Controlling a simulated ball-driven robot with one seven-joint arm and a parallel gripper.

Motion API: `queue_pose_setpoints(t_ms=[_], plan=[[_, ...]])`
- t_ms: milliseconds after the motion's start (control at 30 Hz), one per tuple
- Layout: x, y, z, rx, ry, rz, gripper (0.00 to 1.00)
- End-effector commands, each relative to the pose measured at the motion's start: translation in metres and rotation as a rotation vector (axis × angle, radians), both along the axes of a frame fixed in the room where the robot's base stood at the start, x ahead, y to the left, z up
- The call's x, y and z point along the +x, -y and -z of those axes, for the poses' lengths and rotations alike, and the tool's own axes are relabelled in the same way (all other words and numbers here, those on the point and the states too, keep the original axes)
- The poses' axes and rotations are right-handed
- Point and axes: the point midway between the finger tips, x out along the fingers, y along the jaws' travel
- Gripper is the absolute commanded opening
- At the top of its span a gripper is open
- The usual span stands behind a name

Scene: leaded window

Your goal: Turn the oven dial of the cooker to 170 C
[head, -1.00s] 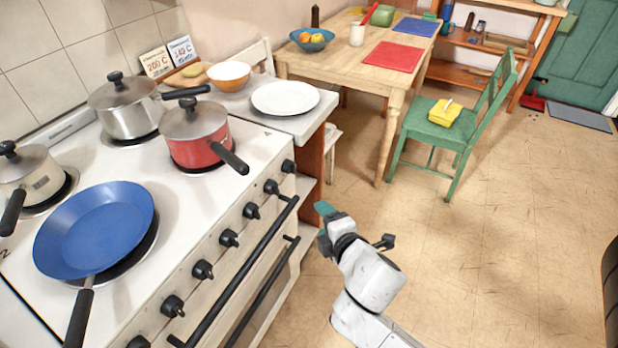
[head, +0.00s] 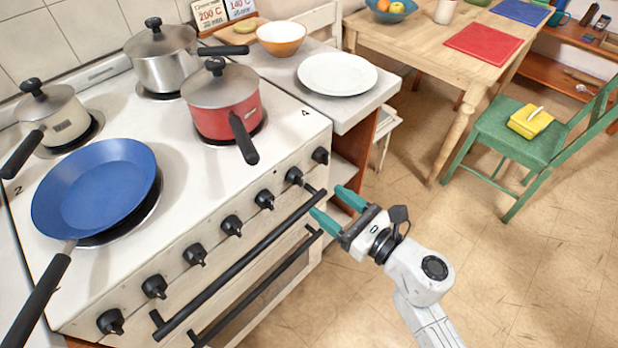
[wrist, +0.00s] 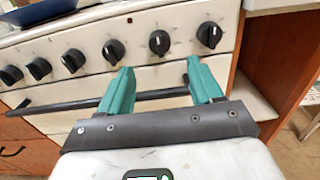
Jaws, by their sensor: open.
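The cooker (head: 280,150) has a row of several black dials along its white front. One black dial (head: 294,175) is second from the right; it also shows in the wrist view (wrist: 159,42), with a light mark on its face. The rightmost dial (head: 320,155) shows in the wrist view (wrist: 209,34) too. I cannot tell which one is the oven dial, and no scale is readable. My gripper (head: 327,200) is open and empty, with teal fingers, in front of the right end of the panel. In the wrist view the second dial from the right lies beyond the gap between my fingertips (wrist: 160,65).
A black oven handle bar (head: 240,265) runs below the dials, close under my fingers. A red saucepan (head: 222,105), a steel pot (head: 165,65) and a blue pan (head: 95,187) stand on the hob. Cards (head: 210,14) at the back read 200 C and 140 C.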

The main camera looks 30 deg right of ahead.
Motion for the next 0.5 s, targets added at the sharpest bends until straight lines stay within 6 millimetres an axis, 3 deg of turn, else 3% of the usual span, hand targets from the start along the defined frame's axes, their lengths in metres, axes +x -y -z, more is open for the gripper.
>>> queue_pose_setpoints(t_ms=[300,500], plan=[[0.056,-0.018,-0.003,0.005,0.002,0.000,0.65],[0.075,-0.024,-0.001,0.004,0.001,0.001,0.65]])
